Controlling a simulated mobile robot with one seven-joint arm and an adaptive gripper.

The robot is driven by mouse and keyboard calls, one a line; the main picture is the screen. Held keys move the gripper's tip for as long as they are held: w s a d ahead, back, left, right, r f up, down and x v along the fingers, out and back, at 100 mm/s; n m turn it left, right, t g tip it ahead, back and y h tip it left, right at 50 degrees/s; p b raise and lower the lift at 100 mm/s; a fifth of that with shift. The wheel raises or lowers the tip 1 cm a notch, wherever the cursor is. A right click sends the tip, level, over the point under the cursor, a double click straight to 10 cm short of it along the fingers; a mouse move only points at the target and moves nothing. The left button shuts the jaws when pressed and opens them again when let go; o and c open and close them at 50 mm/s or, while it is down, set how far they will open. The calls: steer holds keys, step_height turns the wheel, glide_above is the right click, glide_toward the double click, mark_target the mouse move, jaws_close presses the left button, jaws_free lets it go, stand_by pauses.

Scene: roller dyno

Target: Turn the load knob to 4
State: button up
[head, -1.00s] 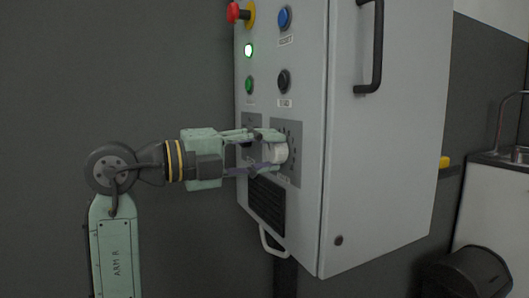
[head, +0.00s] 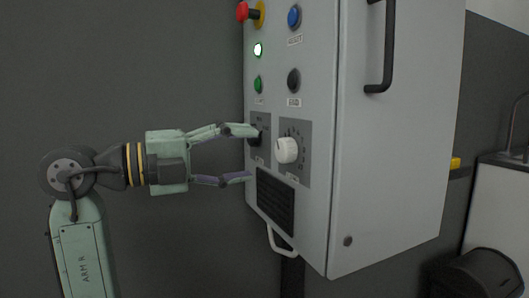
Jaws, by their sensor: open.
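The white round load knob (head: 287,150) sits on a grey dial plate (head: 306,167) on the front of the light grey control cabinet. Scale marks ring the knob, but they are too small to read. My gripper (head: 252,152) is open and empty, to the left of the knob and apart from it. Its upper finger covers part of the smaller grey plate with a black selector (head: 260,139) beside the knob.
Above the dial are a black button (head: 293,81), a blue button (head: 294,17), a lit green-white lamp (head: 258,50), a green button (head: 258,84) and a red emergency knob (head: 243,12). A black vent (head: 276,201) lies below. A black door handle (head: 387,55) sticks out at the right.

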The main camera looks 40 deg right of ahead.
steer(key=v, duration=0.5)
steer(key=shift+w+a, duration=0.1)
steer(key=shift+a, duration=0.1)
